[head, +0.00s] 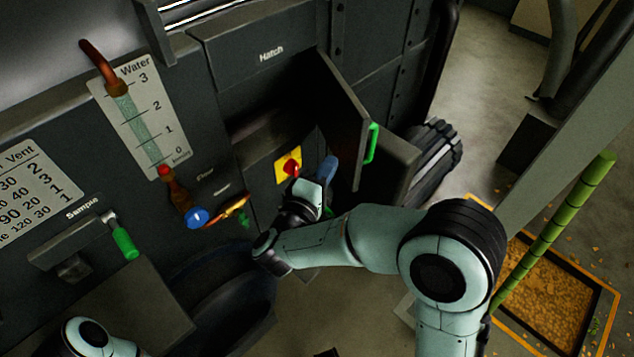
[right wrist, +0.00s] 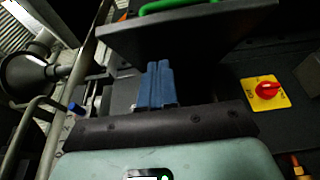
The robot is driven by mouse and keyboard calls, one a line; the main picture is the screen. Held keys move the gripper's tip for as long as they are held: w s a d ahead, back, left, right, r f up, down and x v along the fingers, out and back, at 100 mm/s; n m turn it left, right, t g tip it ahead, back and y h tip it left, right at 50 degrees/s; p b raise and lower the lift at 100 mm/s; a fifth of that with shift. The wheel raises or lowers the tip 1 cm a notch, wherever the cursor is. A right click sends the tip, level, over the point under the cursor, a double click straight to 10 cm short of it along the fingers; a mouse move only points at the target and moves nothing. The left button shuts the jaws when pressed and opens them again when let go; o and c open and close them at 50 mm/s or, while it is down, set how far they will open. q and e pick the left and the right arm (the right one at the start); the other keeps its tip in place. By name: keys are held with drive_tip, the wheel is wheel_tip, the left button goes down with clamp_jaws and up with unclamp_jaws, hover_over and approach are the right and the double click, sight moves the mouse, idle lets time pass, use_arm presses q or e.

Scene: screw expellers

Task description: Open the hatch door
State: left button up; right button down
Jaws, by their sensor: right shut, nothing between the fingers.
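The hatch door (head: 343,110) is a dark flat panel swung out from the machine, standing open under the white "Hatch" label. Its green handle (head: 372,143) is on the outer side near the free edge. My right gripper (head: 328,168) has blue fingers, shut and empty, just beside the door's inner side, below the opening. In the right wrist view the shut fingers (right wrist: 157,84) point toward the door panel (right wrist: 190,36), with part of the green handle (right wrist: 170,5) beyond it. Whether they touch the door I cannot tell. My left gripper is out of view.
A red switch on a yellow plate (head: 288,165) is close to my right gripper. A water gauge (head: 140,115), a blue valve knob (head: 197,217) and a green-handled sample lever (head: 124,242) are to the left. Open floor (head: 486,95) lies at the upper right.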

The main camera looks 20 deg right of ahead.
sight(356, 145)
drive_tip(key=d, duration=0.2)
drive_tip(key=w+d, duration=0.1)
drive_tip(key=d, duration=0.1)
drive_tip(key=shift+d, duration=0.7)
